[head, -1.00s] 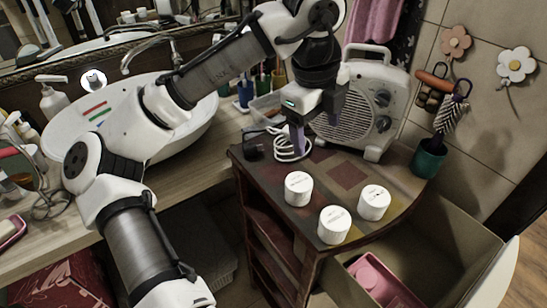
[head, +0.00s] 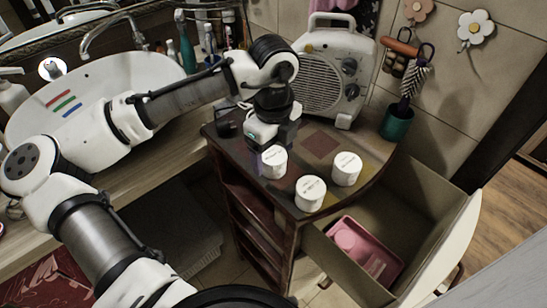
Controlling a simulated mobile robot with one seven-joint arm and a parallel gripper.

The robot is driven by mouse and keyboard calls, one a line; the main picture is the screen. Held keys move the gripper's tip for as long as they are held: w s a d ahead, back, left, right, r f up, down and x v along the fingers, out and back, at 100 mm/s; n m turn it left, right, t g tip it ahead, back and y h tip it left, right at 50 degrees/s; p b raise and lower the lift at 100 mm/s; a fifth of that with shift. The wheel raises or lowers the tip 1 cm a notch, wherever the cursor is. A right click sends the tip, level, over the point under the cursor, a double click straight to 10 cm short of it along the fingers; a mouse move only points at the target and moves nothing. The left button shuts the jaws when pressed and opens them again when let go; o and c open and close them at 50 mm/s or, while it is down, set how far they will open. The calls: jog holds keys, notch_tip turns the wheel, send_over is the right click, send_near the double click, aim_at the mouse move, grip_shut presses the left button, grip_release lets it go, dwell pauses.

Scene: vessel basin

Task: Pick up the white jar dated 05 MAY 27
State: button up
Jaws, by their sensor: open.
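Three white jars stand upright on the dark wooden cabinet top (head: 235,152): a left jar (head: 273,165), a front jar (head: 310,196) and a right jar (head: 346,171). Each has small dark print on its lid, too small to read, so I cannot tell which is dated 05 MAY 27. My gripper (head: 274,143) is open and points down at the left jar, just behind and above it in the picture. Its fingertips are mostly hidden, and I cannot tell whether they touch the jar. The front and right jars stand clear of it.
A white fan heater (head: 325,82) stands behind the jars. A green pot (head: 397,124) with an umbrella is at the right. Below, an open drawer (head: 440,222) holds a pink tray (head: 350,262). The white basin (head: 50,122) is at the left.

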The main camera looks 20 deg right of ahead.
jog(key=shift+f, duration=1.25)
jog(key=c, duration=1.1)
jog(key=shift+r, duration=0.1)
